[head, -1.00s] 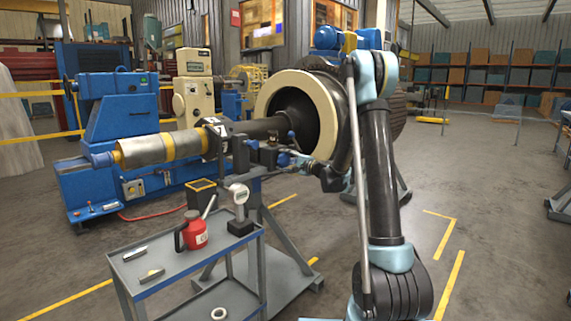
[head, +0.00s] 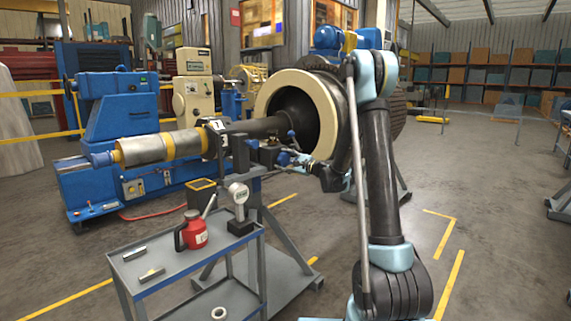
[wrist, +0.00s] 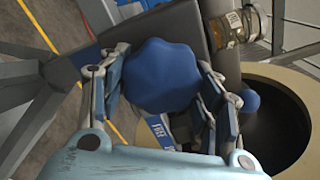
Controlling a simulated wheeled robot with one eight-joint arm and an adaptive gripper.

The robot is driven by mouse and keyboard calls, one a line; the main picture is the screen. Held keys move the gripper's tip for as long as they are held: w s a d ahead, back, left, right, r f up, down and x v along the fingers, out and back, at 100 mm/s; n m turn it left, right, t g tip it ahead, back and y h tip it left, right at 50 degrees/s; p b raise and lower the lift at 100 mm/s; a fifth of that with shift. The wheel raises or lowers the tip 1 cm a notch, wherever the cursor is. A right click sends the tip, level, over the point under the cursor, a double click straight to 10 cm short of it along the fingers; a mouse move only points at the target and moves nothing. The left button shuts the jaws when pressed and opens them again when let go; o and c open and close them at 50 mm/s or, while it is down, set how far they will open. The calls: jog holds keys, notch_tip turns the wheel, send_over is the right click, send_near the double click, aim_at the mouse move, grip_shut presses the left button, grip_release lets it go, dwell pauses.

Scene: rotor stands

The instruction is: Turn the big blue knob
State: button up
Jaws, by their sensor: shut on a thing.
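The big blue knob (wrist: 160,76) has a lobed rim and fills the middle of the wrist view. It is small in the head view (head: 284,159), partly hidden by my gripper. My gripper (wrist: 164,84) is shut on the knob, with one finger on its left side and one on its right. In the head view my gripper (head: 299,162) reaches in from the right, at the top of the grey stand (head: 256,172). A blue and white label (wrist: 160,130) marked "FREE" shows below the knob in the wrist view, partly covered.
A small blue ball (wrist: 250,100) is close to my right finger. A glass-sided fitting (wrist: 236,26) is above it. The rotor's cream ring (head: 267,91) is behind my gripper. A grey cart (head: 160,287) with a red can (head: 195,234) stands in front. Open floor lies right.

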jog(key=shift+f, duration=0.1)
jog(key=o, duration=1.1)
jog(key=shift+d, duration=0.1)
jog(key=v, duration=1.1)
jog(key=shift+s+d, duration=0.3)
